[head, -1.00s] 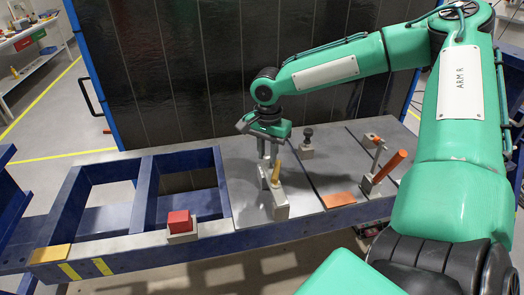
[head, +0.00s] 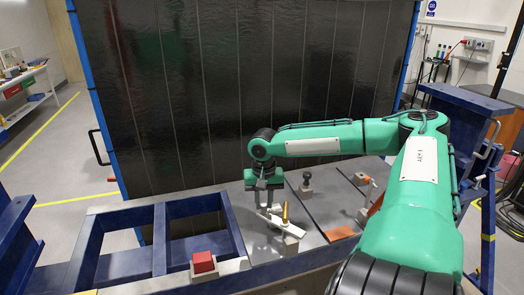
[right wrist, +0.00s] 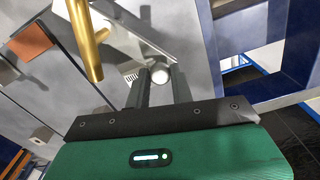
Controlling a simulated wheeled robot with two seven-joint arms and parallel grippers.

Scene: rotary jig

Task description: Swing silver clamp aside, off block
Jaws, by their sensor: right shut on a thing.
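The silver clamp (head: 272,218) is a flat bar with an upright gold handle (head: 285,212), near the front edge of the bench. A light grey block (head: 291,245) sits beneath its right, near end; whether they touch is unclear. My right gripper (head: 264,206) points down at the bar's far left end. In the right wrist view, its fingers (right wrist: 158,82) are shut on a round silver knob (right wrist: 160,73) of the clamp, and the gold handle (right wrist: 88,40) stands beside them. My left gripper is in neither view.
A red block (head: 203,262) sits in a grey seat at the front left. A dark knob (head: 307,180) and an orange pad (head: 340,233) lie to the right. The blue frame (head: 160,240) has open bays at left. A dark panel (head: 240,90) stands behind the bench.

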